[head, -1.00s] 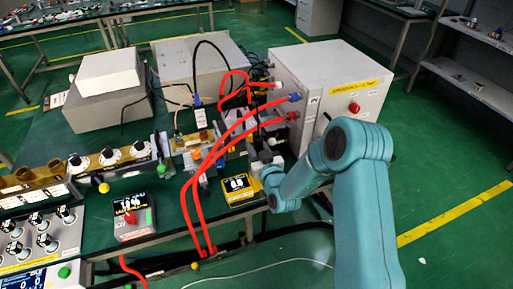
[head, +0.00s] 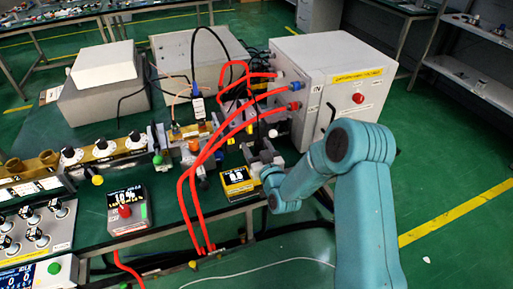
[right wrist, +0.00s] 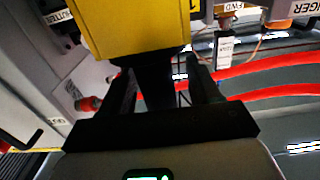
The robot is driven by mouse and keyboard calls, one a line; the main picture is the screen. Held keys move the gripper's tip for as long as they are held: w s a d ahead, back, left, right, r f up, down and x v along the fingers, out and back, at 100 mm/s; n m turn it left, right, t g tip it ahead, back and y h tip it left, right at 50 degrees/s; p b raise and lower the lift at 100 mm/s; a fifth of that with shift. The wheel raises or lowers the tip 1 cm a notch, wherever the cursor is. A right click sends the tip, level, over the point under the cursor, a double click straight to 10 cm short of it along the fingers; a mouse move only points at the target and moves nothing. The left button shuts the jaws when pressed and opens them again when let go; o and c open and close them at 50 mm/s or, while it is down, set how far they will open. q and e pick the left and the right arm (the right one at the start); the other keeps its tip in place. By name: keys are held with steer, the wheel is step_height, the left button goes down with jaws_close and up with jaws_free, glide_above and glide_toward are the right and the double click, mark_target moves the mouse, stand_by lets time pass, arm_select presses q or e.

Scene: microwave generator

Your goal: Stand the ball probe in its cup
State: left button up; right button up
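My right gripper (head: 262,158) is at the right end of the bench, in front of the grey cabinet. In the right wrist view its two dark fingers (right wrist: 165,85) stand apart. A dark piece lies between them, with a gap to the right finger. A yellow body (right wrist: 125,28) with a dark lower end is close beyond the fingers; I cannot tell if it belongs to the probe. A small white ball (head: 273,133), possibly the ball probe's tip, shows just behind the gripper in the head view. I cannot make out the cup. My left gripper is out of view.
A yellow box with a dark display (head: 238,183) is just left of the gripper. Red cables (head: 197,185) arch from the grey cabinet (head: 312,90) across the bench. A display box with a red button (head: 128,212) is further left. Green floor is open at right.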

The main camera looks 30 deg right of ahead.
steer(key=p+v, duration=0.6)
steer(key=v, duration=1)
steer(key=w+a+n+y, duration=0.3)
steer(key=a+y, duration=0.2)
steer(key=a, duration=0.5)
steer(key=s+a+f+g+y, duration=0.1)
steer(key=a+f+g+y, duration=0.1)
steer(key=a+f+g, duration=0.4)
steer(key=s+a+f+m+g, duration=0.1)
steer(key=s+a+f+g, duration=0.1)
steer(key=s+f+g, duration=0.3)
steer(key=s+a+f+m+g+y, duration=0.1)
steer(key=s+f+g, duration=0.5)
steer(key=s, duration=0.6)
steer(key=shift+a+f, duration=0.2)
steer(key=shift+a, duration=0.35)
